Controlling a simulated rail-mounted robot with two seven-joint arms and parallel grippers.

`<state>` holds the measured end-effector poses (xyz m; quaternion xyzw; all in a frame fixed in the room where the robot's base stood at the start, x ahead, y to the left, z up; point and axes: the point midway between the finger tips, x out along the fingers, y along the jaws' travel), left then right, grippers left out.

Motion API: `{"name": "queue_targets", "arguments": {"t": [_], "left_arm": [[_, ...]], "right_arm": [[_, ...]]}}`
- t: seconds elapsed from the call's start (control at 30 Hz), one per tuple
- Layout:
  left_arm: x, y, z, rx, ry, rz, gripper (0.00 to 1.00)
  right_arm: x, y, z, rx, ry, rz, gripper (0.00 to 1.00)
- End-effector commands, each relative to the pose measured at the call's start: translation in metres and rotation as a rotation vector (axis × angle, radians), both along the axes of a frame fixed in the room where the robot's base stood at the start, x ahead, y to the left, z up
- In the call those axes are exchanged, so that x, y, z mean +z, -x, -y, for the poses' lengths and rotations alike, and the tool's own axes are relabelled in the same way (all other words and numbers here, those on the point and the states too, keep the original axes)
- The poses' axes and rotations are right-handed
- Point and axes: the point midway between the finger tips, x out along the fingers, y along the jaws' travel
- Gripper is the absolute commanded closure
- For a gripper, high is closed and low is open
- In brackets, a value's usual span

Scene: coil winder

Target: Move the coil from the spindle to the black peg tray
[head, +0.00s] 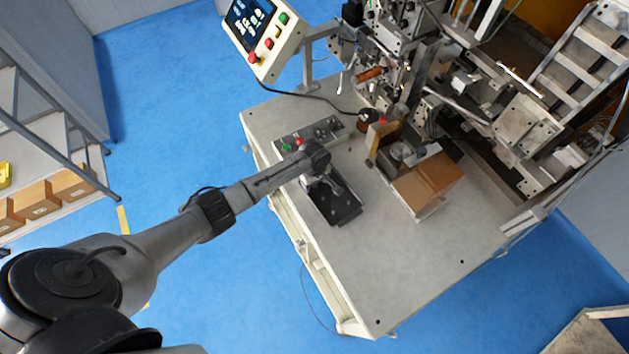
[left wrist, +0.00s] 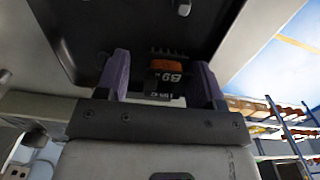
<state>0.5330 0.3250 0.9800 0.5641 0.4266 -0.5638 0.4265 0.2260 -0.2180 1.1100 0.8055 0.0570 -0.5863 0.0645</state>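The black peg tray (head: 335,207) lies on the light bench top near its left edge, partly under my left gripper. My left gripper (head: 330,185) is low over the tray; in the left wrist view its two purple-grey fingers (left wrist: 163,88) are spread apart. Between them is the coil (left wrist: 165,65), an orange winding on a black body with pins and a label reading B9. Gaps show between the coil and both fingers. The coil appears to be at the black tray surface; its seating on a peg is hidden. My right gripper is not in view.
The winding machine (head: 400,70) stands at the back. A brown box (head: 428,183) sits right of the tray, and a button panel (head: 310,133) lies behind it. A control screen (head: 262,30) stands at the back left. The bench front is clear.

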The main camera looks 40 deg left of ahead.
Motion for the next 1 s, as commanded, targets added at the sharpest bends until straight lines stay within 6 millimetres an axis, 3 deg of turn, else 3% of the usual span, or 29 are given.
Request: {"name": "queue_targets", "arguments": {"t": [0.3, 0.47, 1.0], "left_arm": [[0.001, 0.000, 0.000, 0.000, -0.001, -0.001, 0.30], [0.013, 0.000, 0.000, 0.000, -0.001, 0.001, 0.30], [0.110, 0.000, 0.000, 0.000, -0.001, 0.002, 0.30]], "right_arm": [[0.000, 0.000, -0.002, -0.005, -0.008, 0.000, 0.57], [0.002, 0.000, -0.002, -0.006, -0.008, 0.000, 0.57], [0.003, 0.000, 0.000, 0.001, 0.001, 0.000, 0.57]]}}
